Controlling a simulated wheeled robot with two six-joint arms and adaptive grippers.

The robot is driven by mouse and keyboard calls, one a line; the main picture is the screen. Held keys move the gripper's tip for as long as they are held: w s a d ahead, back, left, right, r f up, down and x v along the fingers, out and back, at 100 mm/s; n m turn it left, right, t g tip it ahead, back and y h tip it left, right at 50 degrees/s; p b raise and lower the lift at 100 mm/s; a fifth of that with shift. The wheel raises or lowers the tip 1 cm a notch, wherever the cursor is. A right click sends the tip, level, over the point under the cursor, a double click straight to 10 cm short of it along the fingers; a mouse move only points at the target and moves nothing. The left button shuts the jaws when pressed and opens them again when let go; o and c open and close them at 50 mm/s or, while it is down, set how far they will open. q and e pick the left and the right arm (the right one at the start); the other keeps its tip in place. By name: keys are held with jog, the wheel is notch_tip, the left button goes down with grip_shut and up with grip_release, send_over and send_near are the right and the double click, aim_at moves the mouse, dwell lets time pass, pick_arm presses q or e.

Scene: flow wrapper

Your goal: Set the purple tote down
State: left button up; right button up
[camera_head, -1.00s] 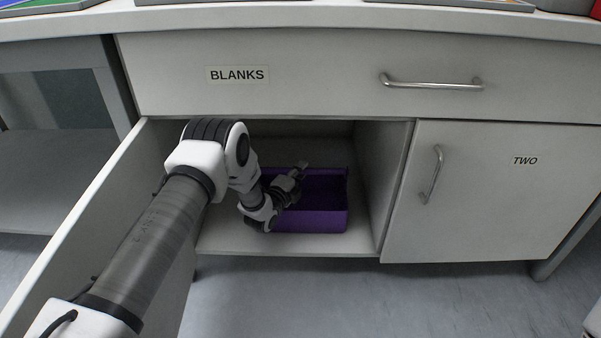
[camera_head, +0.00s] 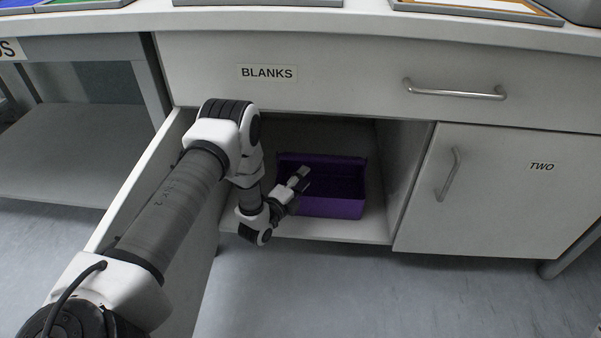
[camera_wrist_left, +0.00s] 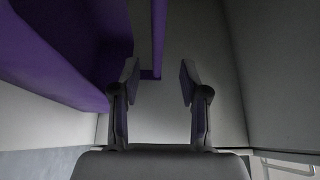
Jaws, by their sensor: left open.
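The purple tote (camera_head: 335,207) sits upright on the floor of the open cupboard under the BLANKS drawer. My left gripper (camera_head: 300,178) is at the tote's left front part, its arm reaching in past the open door. In the left wrist view the two fingers (camera_wrist_left: 160,84) are apart, with nothing clamped between them. A purple wall of the tote (camera_wrist_left: 158,35) shows just beyond the gap between the fingertips, and more of the tote fills the upper left. I cannot tell whether a finger touches it. My right gripper is not in view.
The open cupboard door (camera_head: 135,190) stands to the left, close beside my left arm. The cupboard's right wall (camera_head: 404,170) is to the right of the tote. The closed door marked TWO (camera_head: 500,190) is farther right. An open shelf (camera_head: 75,150) stands at left.

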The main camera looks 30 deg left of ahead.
pick_arm(q)
jog(key=s+d+f+n+g, duration=0.75)
jog(key=s+f, duration=0.25)
jog(key=s, duration=0.3)
jog(key=s+d+n+g, duration=0.3)
jog(key=s+n+g, duration=0.7)
jog(key=s, duration=1.5)
jog(key=shift+d+f+n+y, duration=0.15)
jog(key=shift+f+n+y, duration=0.25)
jog(key=shift+n, duration=0.35)
jog(key=shift+f+g, duration=0.1)
jog(key=shift+g, duration=0.15)
